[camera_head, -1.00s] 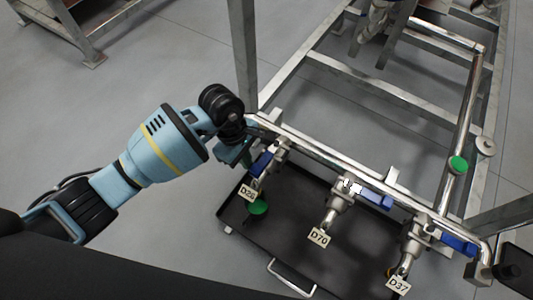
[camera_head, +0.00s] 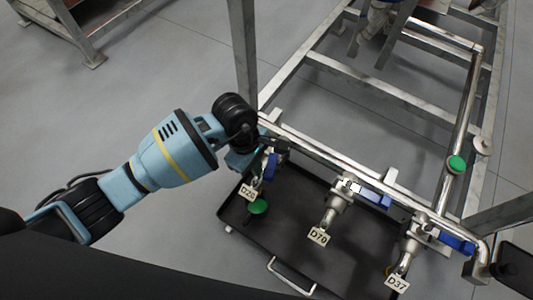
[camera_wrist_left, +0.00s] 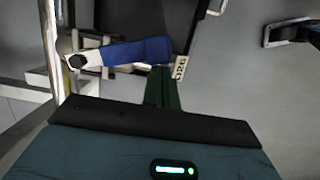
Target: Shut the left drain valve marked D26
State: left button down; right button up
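The left drain valve with its tag D26 (camera_head: 248,192) is at the left end of the pipe in the head view. Its blue lever handle (camera_head: 271,166) points down toward the tray. In the left wrist view the blue handle (camera_wrist_left: 138,50) runs across, with its bolted end at left and the tag (camera_wrist_left: 180,67) by its free end. My left gripper (camera_head: 246,160) is at the handle's left side. In the left wrist view its green fingers (camera_wrist_left: 162,76) are together, tips against or very near the handle; contact is unclear. My right gripper does not show.
Valves D70 (camera_head: 318,235) and D37 (camera_head: 397,283) stand to the right, their blue handles lying along the pipe. A steel upright (camera_head: 243,55) rises behind my gripper.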

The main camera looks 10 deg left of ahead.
aim_at(270, 173)
pick_arm(q)
jog(key=shift+s+d, duration=0.15)
jog(key=shift+d, duration=0.3)
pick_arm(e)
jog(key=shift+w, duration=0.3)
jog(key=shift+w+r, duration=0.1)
pick_arm(q)
jog(key=shift+d, duration=0.1)
jog(key=shift+d, duration=0.5)
jog(key=shift+s+d, duration=0.1)
jog(key=shift+d, duration=0.4)
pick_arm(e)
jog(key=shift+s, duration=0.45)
pick_arm(q)
jog(key=shift+d, duration=0.15)
jog(key=shift+d+b, duration=0.35)
jog(key=shift+d, duration=0.6)
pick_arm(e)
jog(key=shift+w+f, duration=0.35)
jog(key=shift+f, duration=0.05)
